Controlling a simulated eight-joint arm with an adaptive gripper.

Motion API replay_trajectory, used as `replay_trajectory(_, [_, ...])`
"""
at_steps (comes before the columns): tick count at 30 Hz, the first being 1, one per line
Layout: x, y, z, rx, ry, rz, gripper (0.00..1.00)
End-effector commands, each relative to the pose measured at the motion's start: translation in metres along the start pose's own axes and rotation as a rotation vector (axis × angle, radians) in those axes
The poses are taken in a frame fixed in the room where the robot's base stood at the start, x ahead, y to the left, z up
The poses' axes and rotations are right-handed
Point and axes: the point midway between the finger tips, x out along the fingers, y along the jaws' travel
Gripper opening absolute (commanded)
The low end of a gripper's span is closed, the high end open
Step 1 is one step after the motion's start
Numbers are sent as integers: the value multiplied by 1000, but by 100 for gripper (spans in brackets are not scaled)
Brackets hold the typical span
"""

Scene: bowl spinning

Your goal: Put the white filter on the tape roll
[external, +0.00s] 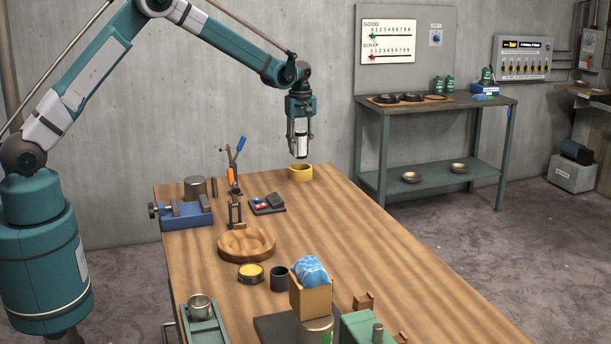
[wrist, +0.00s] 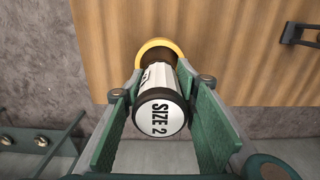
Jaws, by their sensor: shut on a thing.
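The white filter (external: 301,140) is a white cylinder with dark ends, held upright in my gripper (external: 300,128). In the wrist view the filter (wrist: 160,113) shows its round end marked "SIZE 2", between the two green fingers of my gripper (wrist: 160,105). The yellow tape roll (external: 300,173) lies on the table near its far edge, just below the filter. In the wrist view the tape roll (wrist: 158,46) shows partly behind the filter, which hides some of it. In the external view a small gap shows between the filter's bottom and the roll.
The wooden table (external: 330,225) is clear to the right of the roll. A dark tray with small items (external: 267,204), a clamp stand (external: 236,180) and a round wooden bowl form (external: 246,244) stand to the left and nearer. A workbench (external: 440,108) stands beyond.

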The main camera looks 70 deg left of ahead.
Motion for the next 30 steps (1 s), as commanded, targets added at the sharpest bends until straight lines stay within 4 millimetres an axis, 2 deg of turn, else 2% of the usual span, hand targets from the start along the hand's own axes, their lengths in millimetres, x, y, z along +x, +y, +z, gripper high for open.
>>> replay_trajectory(9, [3,0,0,0,0,0,16])
replay_trajectory(21, [36,0,0,0,0,0,16])
replay_trajectory(30, [38,0,0,0,0,0,16])
